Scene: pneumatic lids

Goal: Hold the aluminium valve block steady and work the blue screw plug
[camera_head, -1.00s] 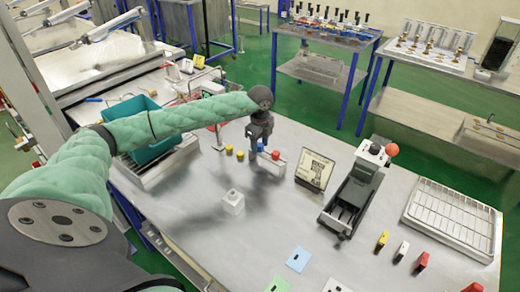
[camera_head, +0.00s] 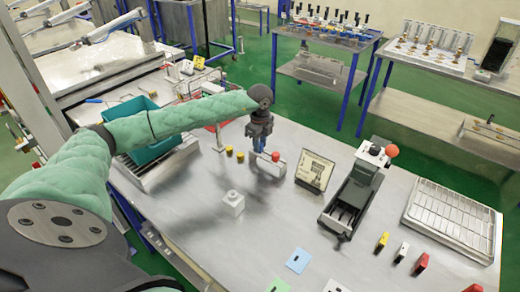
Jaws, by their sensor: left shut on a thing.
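The aluminium valve block (camera_head: 270,166) is a small pale bar standing on the metal table near its back edge. A red plug (camera_head: 276,157) shows at its right end. The blue screw plug (camera_head: 260,146) shows at its left end, between the fingers of my left gripper (camera_head: 260,143). That gripper points down from above and is shut on the blue plug. The fingers hide part of the plug and the block's top, so I cannot tell how deep the plug sits. My right gripper is not in view.
Two yellow caps (camera_head: 240,157) stand left of the block, and a white cube (camera_head: 232,203) stands in front. A sign stand (camera_head: 314,171) and a dark machine (camera_head: 353,192) with a red knob are to the right. A teal bin (camera_head: 150,148) sits at the left.

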